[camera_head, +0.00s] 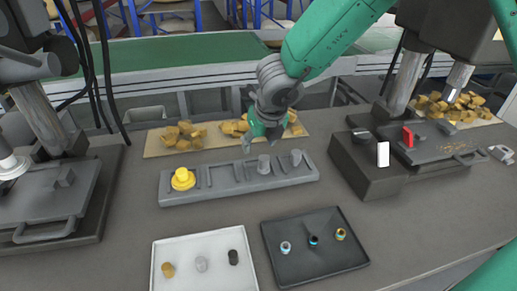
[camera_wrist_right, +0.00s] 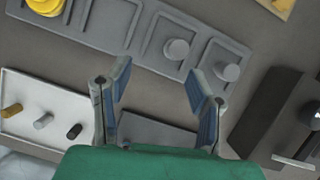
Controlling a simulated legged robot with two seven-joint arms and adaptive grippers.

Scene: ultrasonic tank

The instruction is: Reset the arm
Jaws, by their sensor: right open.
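My right arm reaches in from the upper right in the head view. Its gripper (camera_head: 262,138) hangs over the back edge of a long grey rack (camera_head: 225,190). In the right wrist view, the gripper (camera_wrist_right: 158,74) is open, with its two fingers wide apart and nothing between them. The rack lies beyond the fingers in that view. It carries a yellow round part (camera_head: 183,180) at its left end and two grey round parts (camera_head: 263,164) (camera_head: 296,158) towards its right end. My left gripper is not seen in either view.
A white tray (camera_head: 205,242) and a dark tray (camera_head: 315,270), each with three small parts, lie in front. Grey machines stand left (camera_head: 45,200) and right (camera_head: 365,170), the right one with a red switch (camera_head: 408,137). Brown pieces (camera_head: 183,135) lie behind the rack.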

